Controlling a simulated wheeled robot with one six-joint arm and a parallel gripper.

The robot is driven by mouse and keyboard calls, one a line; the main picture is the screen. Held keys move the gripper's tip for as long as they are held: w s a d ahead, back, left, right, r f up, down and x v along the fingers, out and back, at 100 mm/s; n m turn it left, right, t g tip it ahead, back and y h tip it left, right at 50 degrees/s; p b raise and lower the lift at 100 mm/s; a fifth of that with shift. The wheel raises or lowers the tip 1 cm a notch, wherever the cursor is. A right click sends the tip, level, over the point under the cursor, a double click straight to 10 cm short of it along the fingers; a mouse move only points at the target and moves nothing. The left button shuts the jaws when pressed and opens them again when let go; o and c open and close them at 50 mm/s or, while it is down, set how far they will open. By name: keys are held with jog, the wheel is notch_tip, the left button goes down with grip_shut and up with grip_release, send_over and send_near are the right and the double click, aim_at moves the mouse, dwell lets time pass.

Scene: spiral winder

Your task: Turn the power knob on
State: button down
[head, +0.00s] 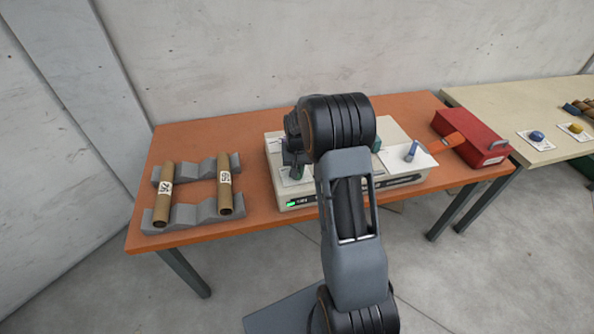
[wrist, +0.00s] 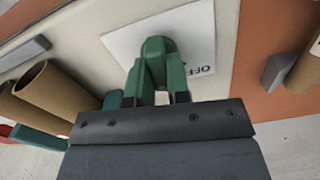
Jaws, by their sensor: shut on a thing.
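The green power knob (wrist: 157,50) stands on a white label plate (wrist: 118,42) on top of the winder. My gripper (wrist: 160,98) is shut on the knob, with a dark finger on either side of it. The word OFF shows on the plate to the right of the knob in the wrist view. Other lettering is hidden, and I cannot tell the knob's exact setting. In the head view my gripper (head: 293,163) is at the left end of the cream winder (head: 322,196). My arm hides much of the winder's middle. A small green light glows on its front.
Two cardboard tubes (head: 163,196) marked with numbers lie on grey cradles (head: 190,209) at the left. A white sheet with a blue peg (head: 411,151) is right of my arm. A red box (head: 470,138) stands farther right. A cream table (head: 510,100) stands beyond.

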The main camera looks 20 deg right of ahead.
aim_at(298, 168)
jog(key=m+b, duration=0.1)
jog(key=m, duration=0.5)
jog(key=shift+d, duration=0.1)
jog(key=shift+m, duration=0.3)
dwell(0.4)
jog(key=c, duration=1.1)
grip_release()
jog(key=shift+s, duration=0.1)
notch_tip(298, 168, up, 14)
jog(key=shift+f+b, duration=0.1)
jog(key=shift+b, duration=0.25)
jog(key=s+a+n+t, duration=0.1)
jog(key=s+a+n, duration=0.2)
jog(key=s, duration=0.4)
jog(key=s+a+n+t, duration=0.1)
jog(key=s+a+n, duration=0.3)
jog(key=s, duration=0.3)
jog(key=s+a+n+t, duration=0.1)
jog(key=s+a+n, duration=0.2)
jog(key=s, duration=0.5)
jog(key=shift+s+a+r+n+t, duration=0.1)
jog(key=shift+a+r+n+t, duration=0.3)
jog(key=shift+a, duration=0.3)
